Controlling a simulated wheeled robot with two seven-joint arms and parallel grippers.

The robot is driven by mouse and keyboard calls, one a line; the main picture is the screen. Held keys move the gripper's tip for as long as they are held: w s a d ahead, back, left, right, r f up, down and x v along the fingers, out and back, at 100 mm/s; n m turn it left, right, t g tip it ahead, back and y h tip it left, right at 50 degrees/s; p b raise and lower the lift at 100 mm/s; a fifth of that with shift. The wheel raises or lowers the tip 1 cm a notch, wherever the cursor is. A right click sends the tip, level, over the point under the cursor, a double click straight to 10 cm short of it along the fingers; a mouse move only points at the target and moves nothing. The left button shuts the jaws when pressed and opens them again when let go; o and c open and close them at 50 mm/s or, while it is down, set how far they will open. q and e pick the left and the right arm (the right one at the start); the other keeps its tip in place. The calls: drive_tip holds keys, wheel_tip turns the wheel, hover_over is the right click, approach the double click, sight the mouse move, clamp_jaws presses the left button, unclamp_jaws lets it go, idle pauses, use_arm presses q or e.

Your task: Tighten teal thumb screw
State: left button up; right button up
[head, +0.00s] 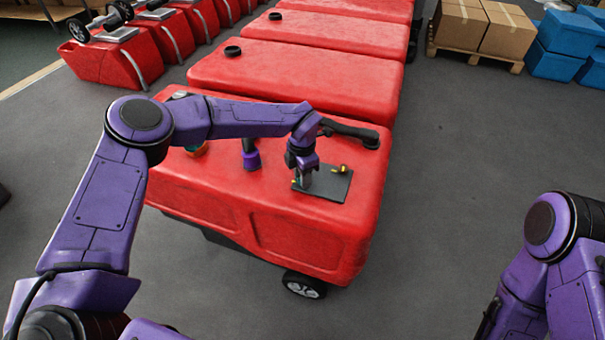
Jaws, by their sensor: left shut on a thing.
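A dark flat plate (328,184) lies on top of the nearest red tank (225,195), toward its right end. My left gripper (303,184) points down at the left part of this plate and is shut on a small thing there. Its fingers hide what they hold; from its place on the plate it appears to be the thumb screw, but no teal shows. A brass-coloured knob (341,169) stands on the plate just right of the gripper. My right arm shows at the lower right, away from the tank; its gripper is out of view.
A black handle-like part (350,132) lies on the tank behind the plate. A dark post with a purple base (251,158) stands left of the gripper. More red tanks (295,80) stand behind. Boxes on a pallet (470,28) and blue crates (560,40) are at upper right. The right floor is clear.

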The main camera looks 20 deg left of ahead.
use_arm(q)
drive_tip(key=shift+w+r+m, duration=0.2)
drive_tip(key=shift+r+m, duration=0.05)
drive_tip(key=shift+m, duration=0.15)
drive_tip(key=o, duration=0.9)
drive_tip(key=shift+o, duration=0.8)
drive_tip(key=shift+s, duration=0.15)
drive_tip(key=shift+r, duration=0.35)
wheel_tip(320, 180, up, 10)
drive_tip(key=b, duration=0.1)
drive_tip(key=shift+b, duration=0.3)
drive_tip(key=shift+f, duration=0.15)
